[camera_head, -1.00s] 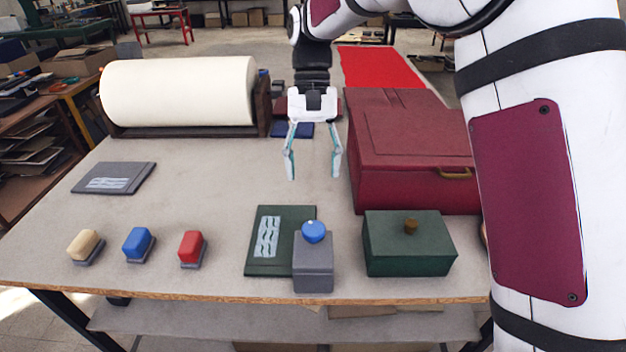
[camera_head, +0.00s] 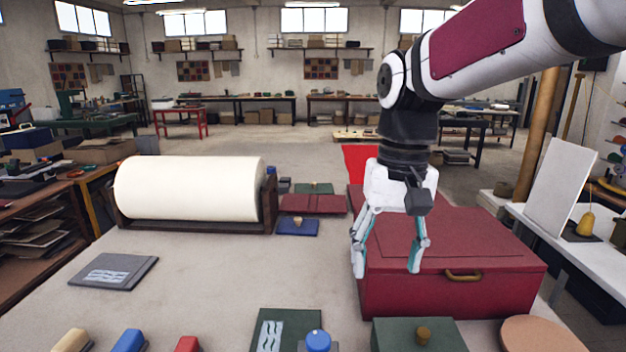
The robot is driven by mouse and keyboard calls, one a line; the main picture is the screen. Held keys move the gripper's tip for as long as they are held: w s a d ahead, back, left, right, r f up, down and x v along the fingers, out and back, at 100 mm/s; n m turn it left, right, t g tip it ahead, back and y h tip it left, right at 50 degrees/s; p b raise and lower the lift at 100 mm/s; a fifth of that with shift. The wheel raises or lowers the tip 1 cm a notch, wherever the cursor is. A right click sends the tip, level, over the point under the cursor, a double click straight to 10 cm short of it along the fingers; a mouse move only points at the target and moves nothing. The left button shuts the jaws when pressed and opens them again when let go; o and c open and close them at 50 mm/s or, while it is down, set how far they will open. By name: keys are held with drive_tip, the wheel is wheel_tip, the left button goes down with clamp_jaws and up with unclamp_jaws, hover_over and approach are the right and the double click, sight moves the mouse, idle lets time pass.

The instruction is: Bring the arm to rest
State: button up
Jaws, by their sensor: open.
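My gripper (camera_head: 388,265) hangs from my raised arm, fingers pointing down. Its two fingers are apart with nothing between them. In the head view it appears in front of the left part of a large dark red chest (camera_head: 470,290) with a brass handle. I cannot tell its exact height above the table (camera_head: 220,285).
A cream roll (camera_head: 190,188) in a dark cradle stands at the back left. A green box (camera_head: 405,335) with a brass knob, a blue-knobbed item (camera_head: 318,341), a green plate (camera_head: 285,325) and several coloured blocks line the near edge. The table's middle is clear.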

drive_tip(key=s+d+f+t, duration=0.1)
drive_tip(key=s+d+t, duration=0.4)
drive_tip(key=s, duration=0.9)
drive_tip(key=d, duration=0.3)
drive_tip(key=shift+s+d+t+h, duration=0.25)
drive_tip(key=shift+s+t+h, duration=0.05)
drive_tip(key=shift+s, duration=0.1)
